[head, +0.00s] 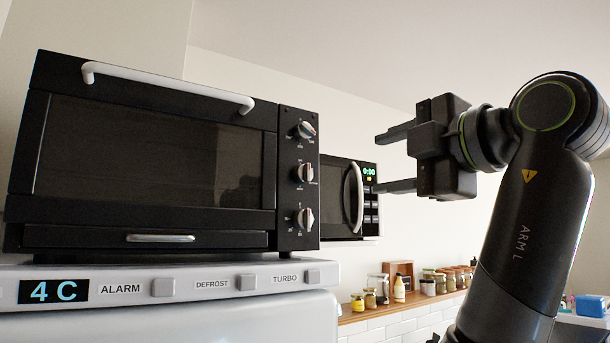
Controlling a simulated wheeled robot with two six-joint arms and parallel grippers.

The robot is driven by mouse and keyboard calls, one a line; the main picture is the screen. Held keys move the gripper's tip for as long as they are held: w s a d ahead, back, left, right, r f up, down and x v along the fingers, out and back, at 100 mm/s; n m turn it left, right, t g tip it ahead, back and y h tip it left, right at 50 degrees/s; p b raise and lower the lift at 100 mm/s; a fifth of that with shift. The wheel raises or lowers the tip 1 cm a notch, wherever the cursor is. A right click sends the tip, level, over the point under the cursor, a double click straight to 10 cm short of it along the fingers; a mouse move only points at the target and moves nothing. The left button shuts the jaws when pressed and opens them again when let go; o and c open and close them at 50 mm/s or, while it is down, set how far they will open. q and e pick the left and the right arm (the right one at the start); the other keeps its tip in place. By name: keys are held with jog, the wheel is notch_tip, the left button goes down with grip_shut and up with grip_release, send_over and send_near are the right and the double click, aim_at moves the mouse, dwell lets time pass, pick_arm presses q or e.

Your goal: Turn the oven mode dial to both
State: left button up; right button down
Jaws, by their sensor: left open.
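A black toaster oven (150,155) stands at the left with its glass door shut. Its right-hand panel carries three silver dials: a top dial (304,130), a middle dial (303,173) and a bottom dial (304,218). The labels around them are too small to read, so I cannot tell which is the mode dial. My left gripper (380,162) is open and empty, to the right of the dials and apart from them. Its two fingers point left, one above the other. My right gripper is not in view.
The oven sits on a white fridge-like unit (180,284) with a "4 C" display and buttons. A black microwave (340,200) stands behind, to the right. Several jars (370,298) line a wooden shelf (400,303) lower right. Open air lies between gripper and dials.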

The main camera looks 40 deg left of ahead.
aim_at(309, 173)
pick_arm(q)
jog(key=shift+n, duration=0.6)
jog(key=p+x, duration=0.2)
jog(key=x, duration=0.3)
jog(key=s+p+x, duration=0.1)
jog(key=p+x, duration=0.2)
jog(key=x, duration=0.2)
jog(key=s+r+p+x, duration=0.1)
jog(key=p+x, duration=0.1)
jog(key=x, duration=0.3)
jog(key=shift+w+a, duration=0.2)
jog(key=shift+a, duration=0.5)
jog(key=shift+w+a+f+p, duration=0.1)
jog(key=shift+w+a+p, duration=0.05)
jog(key=shift+a+p, duration=0.25)
jog(key=shift+c, duration=0.9)
jog(key=c, duration=0.8)
